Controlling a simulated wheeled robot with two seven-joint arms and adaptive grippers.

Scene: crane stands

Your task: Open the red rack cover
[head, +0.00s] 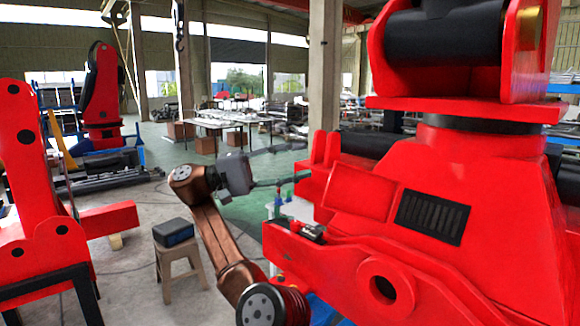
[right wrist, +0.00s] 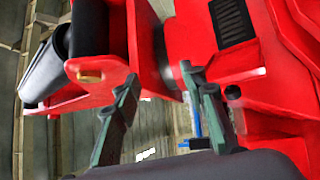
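The red rack cover appears to be the flat red panel (head: 357,191) on the side of the large red crane stand, left of a black vent grille (head: 432,217). I cannot tell whether it stands ajar. My right gripper (head: 303,162) is left of this panel, its fingers pointing right towards the stand. In the right wrist view its two dark fingers (right wrist: 160,85) are spread wide with nothing held between them. The red stand (right wrist: 280,65) and its grille (right wrist: 232,22) show beyond the fingertips. I cannot tell whether a finger touches the stand. My left gripper is out of view.
A stool (head: 180,268) with a dark box (head: 173,232) stands left of my right arm. Another red stand (head: 30,190) is at the left. A red ledge (head: 330,250) juts out below the panel. Open floor lies behind the stool.

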